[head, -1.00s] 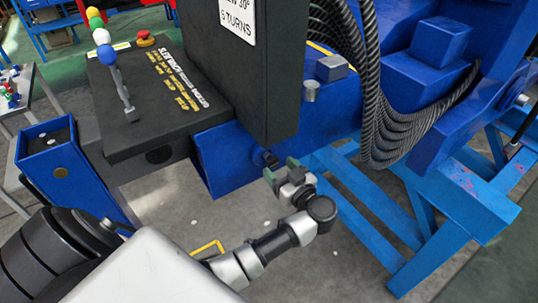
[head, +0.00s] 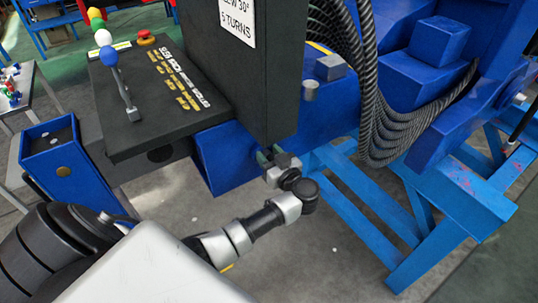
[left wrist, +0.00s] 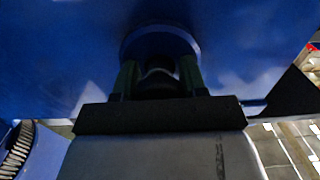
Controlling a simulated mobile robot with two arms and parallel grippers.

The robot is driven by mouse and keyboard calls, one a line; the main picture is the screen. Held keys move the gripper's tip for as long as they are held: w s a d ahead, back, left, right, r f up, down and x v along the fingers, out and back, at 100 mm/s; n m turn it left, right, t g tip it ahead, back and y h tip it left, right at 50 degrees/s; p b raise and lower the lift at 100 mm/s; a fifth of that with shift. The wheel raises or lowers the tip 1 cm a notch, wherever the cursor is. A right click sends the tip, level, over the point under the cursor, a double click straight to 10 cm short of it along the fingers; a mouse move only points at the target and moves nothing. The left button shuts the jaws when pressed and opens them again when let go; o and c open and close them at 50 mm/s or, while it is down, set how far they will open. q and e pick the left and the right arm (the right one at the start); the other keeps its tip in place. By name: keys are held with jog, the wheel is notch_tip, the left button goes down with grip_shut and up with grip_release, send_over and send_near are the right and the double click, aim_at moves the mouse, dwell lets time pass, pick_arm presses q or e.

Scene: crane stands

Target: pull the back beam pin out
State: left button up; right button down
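The back beam pin (left wrist: 158,76) shows in the left wrist view as a dark round knob in a round blue collar (left wrist: 160,42) on the blue beam. My left gripper (head: 268,156) is at the side of the blue beam (head: 222,160), just below the dark upright cabinet. In the left wrist view its two greenish fingers (left wrist: 158,82) stand one on each side of the knob. They look open, with little room beside the knob; contact is not clear. In the head view the gripper mostly hides the pin. My right gripper is not in view.
The dark cabinet (head: 250,80) with a sign stands above the beam. A control panel (head: 150,110) with coloured lever knobs and a red button is left of it. Black cables (head: 385,130) hang at right, above a blue stand (head: 450,200). Floor below is clear.

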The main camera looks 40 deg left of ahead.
pick_arm(q)
grip_shut()
jog(key=p+v, duration=0.2)
jog(key=v, duration=0.2)
jog(key=shift+s+d+f, duration=0.15)
jog(key=shift+s+d, duration=0.05)
jog(key=shift+d, duration=0.15)
jog(key=o, duration=0.5)
grip_release()
jog(key=shift+d, duration=0.1)
jog(key=o, duration=0.3)
jog(key=shift+d, duration=0.1)
